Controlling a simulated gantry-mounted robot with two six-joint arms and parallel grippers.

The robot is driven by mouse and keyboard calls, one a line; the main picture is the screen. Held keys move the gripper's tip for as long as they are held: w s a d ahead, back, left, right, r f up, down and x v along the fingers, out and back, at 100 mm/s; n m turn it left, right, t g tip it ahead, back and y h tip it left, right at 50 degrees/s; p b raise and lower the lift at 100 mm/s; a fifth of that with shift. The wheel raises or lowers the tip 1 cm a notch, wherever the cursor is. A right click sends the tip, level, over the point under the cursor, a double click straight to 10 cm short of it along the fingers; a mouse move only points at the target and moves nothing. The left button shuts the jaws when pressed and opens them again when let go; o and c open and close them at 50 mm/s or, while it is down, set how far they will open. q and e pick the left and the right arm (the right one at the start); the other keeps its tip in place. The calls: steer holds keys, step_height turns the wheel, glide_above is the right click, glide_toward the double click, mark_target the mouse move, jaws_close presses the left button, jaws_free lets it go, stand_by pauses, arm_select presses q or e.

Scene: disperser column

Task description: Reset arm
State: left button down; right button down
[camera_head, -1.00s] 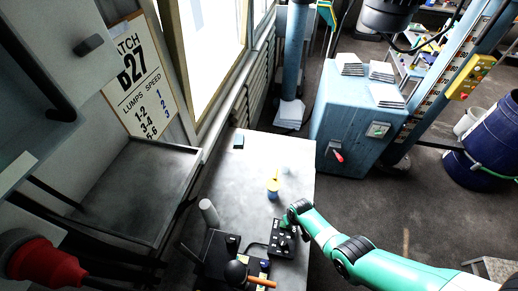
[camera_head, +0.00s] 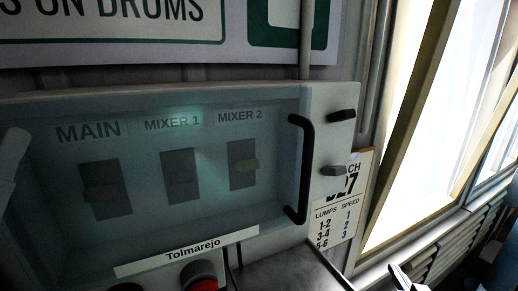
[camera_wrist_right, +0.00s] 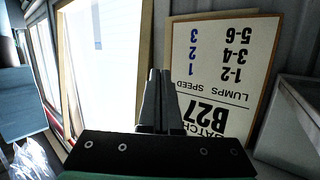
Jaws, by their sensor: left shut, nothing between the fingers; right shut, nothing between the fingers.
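My right gripper (camera_wrist_right: 155,100) is shut and empty in the right wrist view. Its dark fingers point toward the wall, in front of the gap between the bright window and the upside-down batch sign (camera_wrist_right: 222,75). In the head view, pale finger-like tips (camera_head: 402,278) show at the bottom edge, below the window; they appear to be this gripper's. The batch sign (camera_head: 338,215) hangs to their left. I do not see my left gripper in either view. Most of both arms is out of frame.
A wall cabinet with a clear front (camera_head: 150,225) fills the head view's left. Behind it are switches marked MAIN, MIXER 1 and MIXER 2. Its black handle (camera_head: 301,170) sticks out at the right. A red knob-like part (camera_head: 203,284) is below. The window (camera_head: 420,120) is at right.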

steer(key=s+a+r+n+t, duration=0.1)
steer(key=a+r+t, duration=0.15)
steer(key=r, duration=0.55)
steer(key=s+a+r+t, duration=0.1)
steer(key=a+r+t, duration=0.15)
steer(key=r, duration=0.55)
steer(key=s+a+r+n+t+y, duration=0.1)
steer(key=s+a+r+t, duration=0.3)
steer(key=s+r, duration=0.5)
steer(key=s+a+r+n+t+y, duration=0.2)
steer(key=s+a+r, duration=0.4)
steer(key=s+r, duration=0.4)
step_height(320, 180, up, 5)
steer(key=shift+s+f+t+y+p, duration=0.25)
steer(key=shift+t+y+p, duration=0.1)
steer(key=shift+t+y, duration=0.65)
